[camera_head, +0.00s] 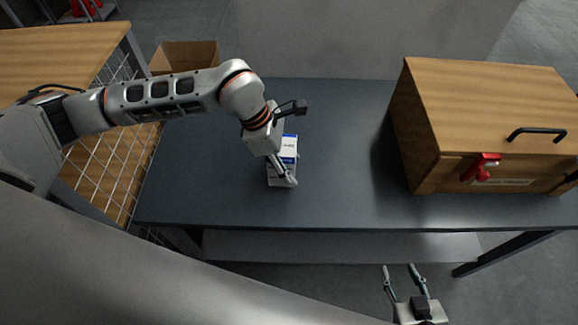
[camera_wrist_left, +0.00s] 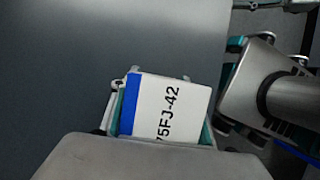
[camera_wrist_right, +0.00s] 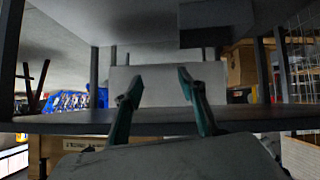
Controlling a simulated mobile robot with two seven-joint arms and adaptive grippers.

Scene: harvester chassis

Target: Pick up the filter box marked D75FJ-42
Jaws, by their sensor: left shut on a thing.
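The filter box (camera_head: 290,147) is a small white box with a blue band, on the dark table (camera_head: 345,190). In the left wrist view the filter box (camera_wrist_left: 170,108) shows black print reading "5FJ-42", with the start of the code hidden. My left gripper (camera_head: 283,172) comes down over the box and is shut on it, with fingers at its sides. I cannot tell whether the box touches the table. My right gripper (camera_head: 402,275) is open and empty, in front of the table's front edge; its two fingers (camera_wrist_right: 160,95) stand apart in the right wrist view.
A large wooden chest (camera_head: 490,105) with a red latch (camera_head: 482,167) and black handle stands on the table's right. An open cardboard box (camera_head: 185,57) is at the back left. A wooden-topped wire cage (camera_head: 60,50) stands left. The table's middle is clear.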

